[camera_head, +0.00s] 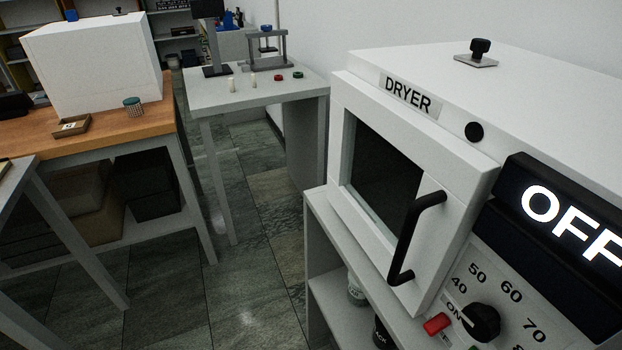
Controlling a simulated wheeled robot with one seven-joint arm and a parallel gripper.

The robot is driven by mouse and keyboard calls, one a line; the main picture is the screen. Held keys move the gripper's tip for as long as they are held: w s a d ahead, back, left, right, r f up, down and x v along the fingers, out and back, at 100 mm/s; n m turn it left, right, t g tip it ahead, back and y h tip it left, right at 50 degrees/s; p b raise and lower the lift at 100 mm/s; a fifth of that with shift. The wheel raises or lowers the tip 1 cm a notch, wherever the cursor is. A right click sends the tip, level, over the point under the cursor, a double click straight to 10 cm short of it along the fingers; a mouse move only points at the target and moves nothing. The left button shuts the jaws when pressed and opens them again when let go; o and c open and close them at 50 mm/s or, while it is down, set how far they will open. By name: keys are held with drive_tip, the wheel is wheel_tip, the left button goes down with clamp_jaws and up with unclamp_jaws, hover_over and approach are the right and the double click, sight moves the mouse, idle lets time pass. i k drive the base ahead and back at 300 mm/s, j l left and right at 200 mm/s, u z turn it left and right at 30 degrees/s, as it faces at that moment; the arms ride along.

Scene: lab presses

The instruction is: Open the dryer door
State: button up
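The white dryer (540,90) fills the right side of the head camera view, with a "DRYER" label on its front. Its door (345,190) has a dark glass window (385,165) and looks closed. A black bar handle (410,235) stands upright on the door's right side. Right of the door are a display (560,220) reading "OFF", a black dial (478,322) and a red switch (437,324). My gripper does not show in this view, and nothing touches the handle.
The dryer stands on a grey shelf unit (318,240) with jars below. A grey table (255,97) with a small press frame is behind. A wooden-topped bench (100,135) with a white box (95,60) is at left. Tiled floor (240,290) lies clear between them.

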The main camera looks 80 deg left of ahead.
sight(457, 178)
drive_tip(key=u, duration=2.1)
drive_tip(key=k+l+u, duration=0.35)
drive_tip(key=k+u, duration=0.3)
drive_tip(key=i+l, duration=0.05)
drive_tip(key=i, duration=0.05)
